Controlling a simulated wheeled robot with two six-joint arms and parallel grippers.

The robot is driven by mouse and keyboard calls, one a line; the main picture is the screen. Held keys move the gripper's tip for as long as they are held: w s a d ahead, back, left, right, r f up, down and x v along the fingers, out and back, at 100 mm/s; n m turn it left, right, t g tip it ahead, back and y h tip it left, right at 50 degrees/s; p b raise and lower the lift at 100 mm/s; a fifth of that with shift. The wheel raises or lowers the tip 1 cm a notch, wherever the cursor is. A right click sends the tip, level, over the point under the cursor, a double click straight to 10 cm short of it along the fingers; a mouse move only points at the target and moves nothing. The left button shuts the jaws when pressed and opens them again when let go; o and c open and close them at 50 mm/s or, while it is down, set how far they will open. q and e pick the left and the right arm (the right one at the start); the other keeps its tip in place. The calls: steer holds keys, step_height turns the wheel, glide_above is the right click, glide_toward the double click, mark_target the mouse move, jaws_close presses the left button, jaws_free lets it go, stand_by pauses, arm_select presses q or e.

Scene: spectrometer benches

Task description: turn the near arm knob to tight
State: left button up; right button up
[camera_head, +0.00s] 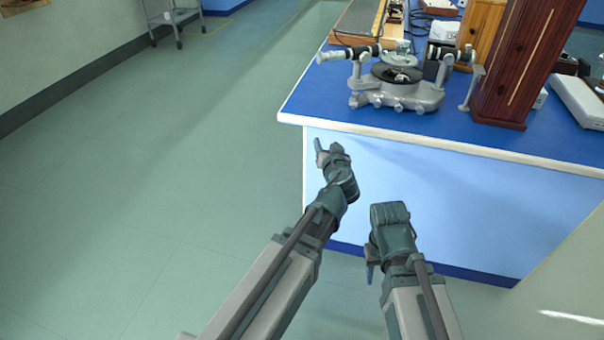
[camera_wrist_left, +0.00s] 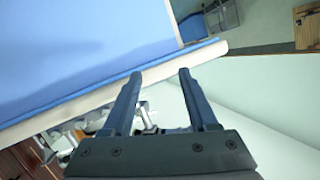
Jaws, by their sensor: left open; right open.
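The spectrometer (camera_head: 398,88) stands on the blue bench top near its front left corner, with a grey base, a dark round table and a horizontal telescope tube (camera_head: 345,53). Several small knobs (camera_head: 398,106) sit along the near side of its base; I cannot tell which one is the near arm knob, or how tight it is. My left gripper (camera_head: 318,148) is in front of the bench's front face, apart from the spectrometer. Its two fingers (camera_wrist_left: 160,73) are spread and empty in the left wrist view, where grey spectrometer parts (camera_wrist_left: 146,114) show partly behind them. My right gripper (camera_head: 371,262) is low before the bench, mostly hidden by its wrist.
The bench's pale front edge (camera_head: 450,150) lies between my arms and the instrument. A tall reddish wooden box (camera_head: 516,65) stands right of the spectrometer, and a white flat case (camera_head: 580,100) lies further right. The floor (camera_head: 150,170) on the left is clear.

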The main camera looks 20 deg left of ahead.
arm_select(q)
steer(key=s+a+f+n+g, duration=0.1)
steer(key=s+a+f+g, duration=0.4)
steer(key=f, duration=0.2)
steer(key=shift+s+a, duration=0.4)
steer(key=shift+f, duration=0.1)
steer(key=s+d+r+m+g+h+p, duration=0.2)
steer(key=s+d+r+m+g+p, duration=0.1)
steer(key=s+d+r+p, duration=0.4)
steer(key=s+d+r+m+g+h+p, duration=0.2)
steer(key=s+d+r+g+p, duration=0.4)
steer(key=p, duration=1.3)
steer(key=s+d+r+m, duration=0.1)
steer(key=s+r, duration=0.3)
steer(key=s, duration=0.3)
steer(key=shift+s+d, duration=0.15)
steer(key=shift+s, duration=0.15)
